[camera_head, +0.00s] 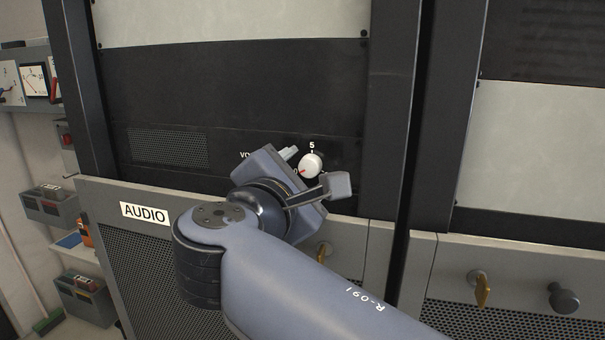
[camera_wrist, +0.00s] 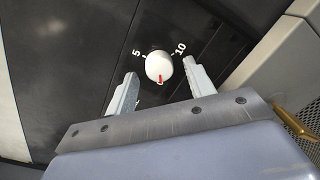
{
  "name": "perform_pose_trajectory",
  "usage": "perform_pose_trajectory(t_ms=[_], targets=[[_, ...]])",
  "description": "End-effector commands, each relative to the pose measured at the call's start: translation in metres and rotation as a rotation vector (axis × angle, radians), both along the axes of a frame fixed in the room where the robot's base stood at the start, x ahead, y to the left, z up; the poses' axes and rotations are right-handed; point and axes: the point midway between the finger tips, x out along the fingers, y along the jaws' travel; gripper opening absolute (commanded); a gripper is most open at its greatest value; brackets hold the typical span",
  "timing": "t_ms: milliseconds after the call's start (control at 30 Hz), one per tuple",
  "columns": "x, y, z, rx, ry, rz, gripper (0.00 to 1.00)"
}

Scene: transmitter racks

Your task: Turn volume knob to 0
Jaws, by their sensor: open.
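The volume knob (camera_head: 311,164) is a round white knob with a red mark on a black panel. In the head view its red mark points to the lower left, toward the partly hidden 0; the 5 is printed above it. In the wrist view the knob (camera_wrist: 158,65) lies between the fingertips, its red mark pointing down toward my gripper, with 5 at its left and 10 at its upper right. My gripper (camera_wrist: 159,73) is open, a finger on either side with visible gaps to the knob. In the head view my gripper (camera_head: 314,170) is in front of the panel and hides most of the lettering.
An AUDIO label (camera_head: 145,213) is on the grey lower panel, above a perforated grille. A brass key (camera_head: 482,290) and a dark round knob (camera_head: 564,298) are on the right rack. Grey wall bins (camera_head: 50,208) are at the far left.

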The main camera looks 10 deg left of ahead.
Motion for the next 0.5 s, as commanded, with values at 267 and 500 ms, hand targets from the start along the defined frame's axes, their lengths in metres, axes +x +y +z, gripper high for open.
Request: perform_pose_trajectory(t_ms=[267, 500], targets=[[-0.04, 0.006, -0.001, 0.002, 0.0, 0.007, 0.51], [-0.077, 0.01, 0.001, 0.001, 0.0, 0.006, 0.51]])
